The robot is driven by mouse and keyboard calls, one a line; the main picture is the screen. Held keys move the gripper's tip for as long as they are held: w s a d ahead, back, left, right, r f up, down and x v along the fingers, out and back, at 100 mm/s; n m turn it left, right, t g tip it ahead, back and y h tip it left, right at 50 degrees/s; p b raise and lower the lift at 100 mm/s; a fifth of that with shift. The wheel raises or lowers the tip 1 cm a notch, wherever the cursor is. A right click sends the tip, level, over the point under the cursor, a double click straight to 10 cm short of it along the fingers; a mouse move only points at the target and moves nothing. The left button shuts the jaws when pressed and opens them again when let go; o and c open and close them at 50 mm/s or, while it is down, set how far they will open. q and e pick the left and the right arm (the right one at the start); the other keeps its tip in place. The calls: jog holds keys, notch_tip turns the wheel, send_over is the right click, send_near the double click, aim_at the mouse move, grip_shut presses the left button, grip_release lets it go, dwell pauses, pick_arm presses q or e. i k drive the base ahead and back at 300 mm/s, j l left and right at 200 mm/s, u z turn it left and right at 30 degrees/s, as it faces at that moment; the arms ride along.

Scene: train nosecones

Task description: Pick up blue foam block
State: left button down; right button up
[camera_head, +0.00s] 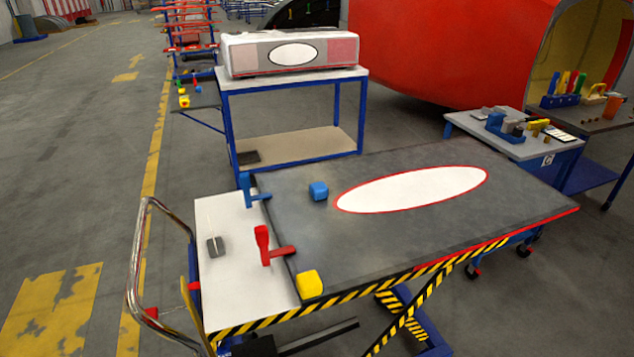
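A small blue foam block (319,191) sits on the dark grey panel (400,240) that lies on the lift table. It is near the panel's left end, just left of the white oval with a red outline (412,189). A yellow block (309,284) sits at the panel's near left corner. Neither of my grippers shows in the head view.
A blue clamp (250,190) and a red clamp (268,248) stand on the panel's left edge. A dark block (214,247) lies on the white tabletop (235,285). A metal handle (135,270) rises at the left. Clear floor (70,190) lies further left.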

aim_at(318, 190)
jog(key=i+l+u, duration=0.15)
jog(key=l+u, duration=0.2)
jog(key=i+l+u, duration=0.15)
jog(key=u, duration=0.2)
jog(key=l+u, duration=0.35)
jog(key=i+l, duration=0.05)
jog(key=l, duration=0.05)
